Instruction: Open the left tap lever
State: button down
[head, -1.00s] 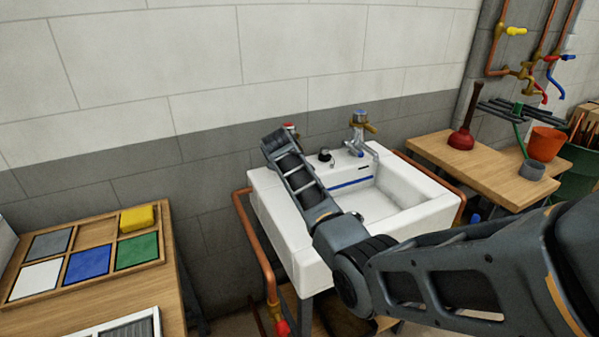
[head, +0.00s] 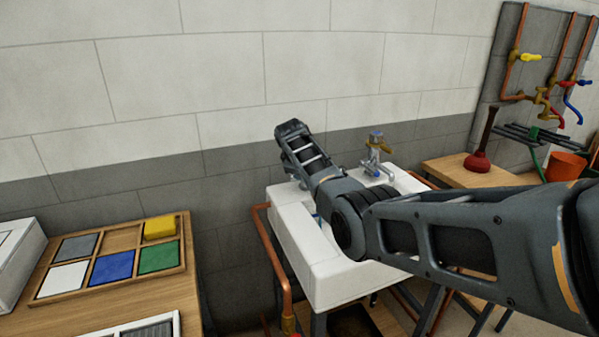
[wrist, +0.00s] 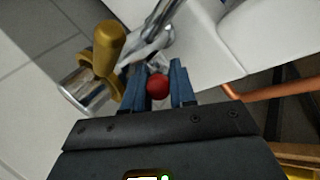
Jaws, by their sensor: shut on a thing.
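My gripper (wrist: 158,88) has its two blue fingers shut on a small red round knob (wrist: 158,85) in the wrist view, which looks like part of the left tap lever. Chrome tap parts (wrist: 155,45) lie just beyond it. A brass handle on a chrome cylinder (wrist: 108,42) is up and to the left, outside the fingers. In the head view my dark wrist hangs over the back left of the white sink (head: 300,235). It hides the left tap and my fingertips. The right tap (head: 376,150), with a blue cap and brass lever, stands clear to the right.
The tiled wall (head: 240,160) is close behind my wrist. A copper pipe (head: 275,260) runs down the sink's left side. A wooden bench with a coloured tray (head: 185,262) is at the left; a bench with a red plunger (head: 478,160) is at the right.

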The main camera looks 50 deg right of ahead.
jog(key=shift+w+a+f, duration=0.1)
jog(key=c, duration=1)
grip_release()
jog(key=shift+o, duration=0.2)
jog(key=v, duration=0.7)
jog(key=shift+a+r, duration=0.15)
jog(key=shift+r, duration=0.15)
